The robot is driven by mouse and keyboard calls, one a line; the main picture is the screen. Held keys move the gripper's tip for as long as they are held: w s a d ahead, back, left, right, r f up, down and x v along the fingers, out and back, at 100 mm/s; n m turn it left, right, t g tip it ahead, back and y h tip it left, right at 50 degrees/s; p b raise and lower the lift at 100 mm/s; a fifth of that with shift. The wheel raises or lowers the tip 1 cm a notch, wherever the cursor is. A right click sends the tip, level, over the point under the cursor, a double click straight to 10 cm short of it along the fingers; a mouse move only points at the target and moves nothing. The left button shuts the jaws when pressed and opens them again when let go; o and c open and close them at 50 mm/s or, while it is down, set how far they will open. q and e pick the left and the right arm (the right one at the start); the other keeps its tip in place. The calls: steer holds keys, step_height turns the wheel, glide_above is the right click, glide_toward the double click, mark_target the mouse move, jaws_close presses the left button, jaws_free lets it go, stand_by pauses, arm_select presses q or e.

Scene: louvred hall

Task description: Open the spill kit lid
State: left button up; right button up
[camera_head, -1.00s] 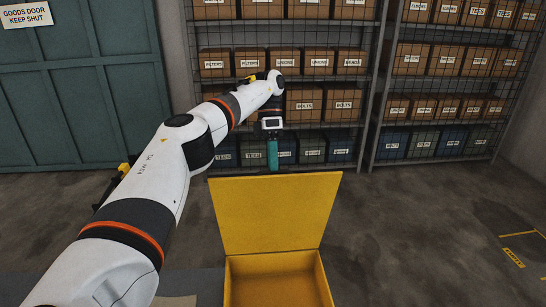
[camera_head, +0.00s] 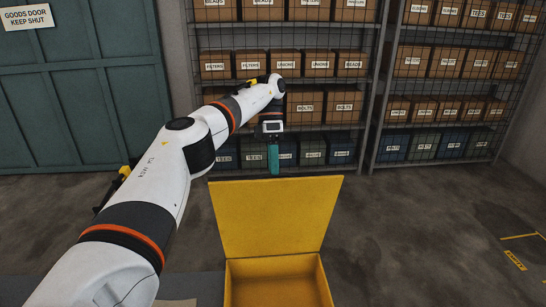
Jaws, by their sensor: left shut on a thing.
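The spill kit is a yellow box (camera_head: 273,284) at the bottom middle of the head view. Its yellow lid (camera_head: 277,218) stands up at the back of the box, and the inside of the box shows. My left gripper (camera_head: 273,172) is at the middle of the lid's top edge, with its teal fingers pointing down. It is shut on the lid; the lid hides the fingertips. My right gripper is not in view.
Wire-fronted shelves (camera_head: 284,85) with labelled cartons and bins stand behind the box. A second rack (camera_head: 450,85) is at the right. A green goods door (camera_head: 80,95) is at the left. The concrete floor (camera_head: 420,235) right of the box is clear.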

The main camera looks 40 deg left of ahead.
arm_select(q)
steer(key=shift+a+f, duration=0.1)
steer(key=shift+a, duration=0.15)
steer(key=shift+c, duration=0.4)
step_height(320, 180, up, 10)
steer(key=shift+d, duration=0.3)
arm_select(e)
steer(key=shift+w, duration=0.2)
arm_select(q)
steer(key=shift+a, duration=0.1)
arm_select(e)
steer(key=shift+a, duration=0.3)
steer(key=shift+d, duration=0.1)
